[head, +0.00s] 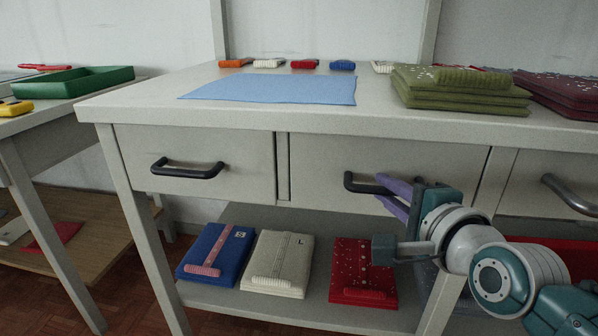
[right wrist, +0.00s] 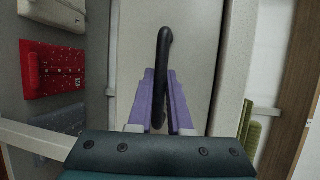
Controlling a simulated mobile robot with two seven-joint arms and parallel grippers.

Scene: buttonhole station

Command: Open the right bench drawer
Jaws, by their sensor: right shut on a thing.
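The right bench drawer (head: 322,158) has a pale grey front that looks level with the frame around it. Its black bar handle (head: 355,184) also shows in the right wrist view (right wrist: 164,50). My right gripper (head: 382,189) reaches in from the right, with purple fingers on either side of the handle bar, shut on it. In the right wrist view the fingers (right wrist: 161,76) straddle the bar and hide part of it. My left gripper is not in view.
The left bench drawer (head: 240,165) looks shut. Folded blue (head: 217,253), cream (head: 278,262) and red (head: 352,268) garments lie on the shelf below. Green folded cloths (head: 460,95) and a blue cloth (head: 270,90) lie on the benchtop. Another bench's drawer handle (head: 568,192) is at the right edge.

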